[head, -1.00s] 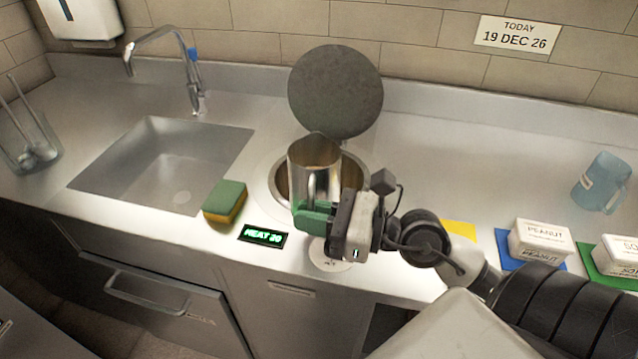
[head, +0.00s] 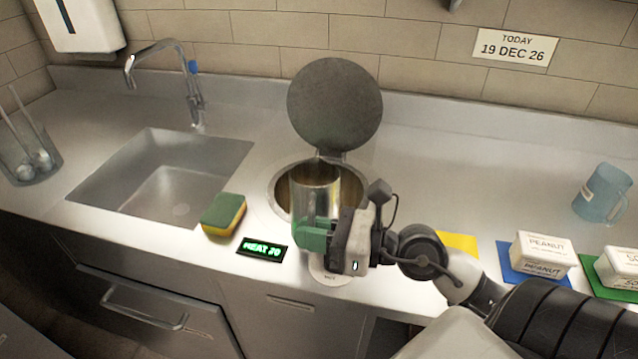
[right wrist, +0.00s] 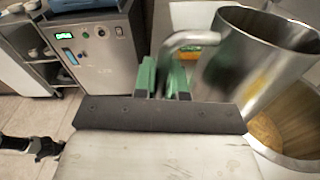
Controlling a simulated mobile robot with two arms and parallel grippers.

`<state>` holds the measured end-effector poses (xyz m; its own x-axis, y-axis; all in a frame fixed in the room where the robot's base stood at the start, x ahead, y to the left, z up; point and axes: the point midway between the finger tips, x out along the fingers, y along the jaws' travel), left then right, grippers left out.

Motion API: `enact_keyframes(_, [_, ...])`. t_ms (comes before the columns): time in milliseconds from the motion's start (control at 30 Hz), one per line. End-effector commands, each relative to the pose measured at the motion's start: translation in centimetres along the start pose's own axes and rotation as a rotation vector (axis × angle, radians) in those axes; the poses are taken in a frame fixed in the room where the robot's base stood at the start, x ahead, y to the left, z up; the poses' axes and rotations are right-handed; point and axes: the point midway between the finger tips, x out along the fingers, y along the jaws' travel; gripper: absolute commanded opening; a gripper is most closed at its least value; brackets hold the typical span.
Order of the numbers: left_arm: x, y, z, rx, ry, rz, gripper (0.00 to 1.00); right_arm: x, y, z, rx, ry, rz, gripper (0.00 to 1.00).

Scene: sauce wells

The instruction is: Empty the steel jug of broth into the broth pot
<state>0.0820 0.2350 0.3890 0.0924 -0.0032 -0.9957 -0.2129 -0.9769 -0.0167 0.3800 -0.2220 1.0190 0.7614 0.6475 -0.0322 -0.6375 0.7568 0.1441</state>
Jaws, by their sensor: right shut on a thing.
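The steel jug (head: 313,193) is over the front of the round broth pot (head: 280,184), set into the counter. It looks tipped away from me, its top toward the back of the pot. My right gripper (head: 316,236) is shut on the jug's handle, green fingers around it. In the right wrist view, the gripper (right wrist: 165,80) has the bent handle between its fingers; the jug (right wrist: 250,55) leans beside it. Yellow-brown broth shows in the pot (right wrist: 306,158) below. No falling stream is clear, and the jug's contents are hidden. My left gripper is not in view.
The pot's round lid (head: 335,103) stands open behind it. A blue jug (head: 601,193) and a peanut box (head: 543,251) are at the right.

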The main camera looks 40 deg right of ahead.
Motion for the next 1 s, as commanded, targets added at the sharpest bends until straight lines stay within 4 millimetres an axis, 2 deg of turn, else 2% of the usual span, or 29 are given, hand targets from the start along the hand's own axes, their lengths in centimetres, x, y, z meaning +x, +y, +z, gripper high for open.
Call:
enact_keyframes(33, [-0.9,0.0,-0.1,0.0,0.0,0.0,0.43,0.0,-0.1,0.8,0.019,0.003,0.0,0.0])
enact_keyframes(100, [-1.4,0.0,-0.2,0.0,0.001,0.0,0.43,0.1,-0.2,0.9,0.055,0.01,0.0,0.0])
enact_keyframes(733, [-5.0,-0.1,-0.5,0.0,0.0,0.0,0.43,0.6,-2.9,3.0,0.362,0.071,0.001,0.0])
enact_keyframes(1000, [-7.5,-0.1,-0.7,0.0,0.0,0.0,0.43,0.8,-4.3,5.5,0.494,0.097,0.001,0.0])
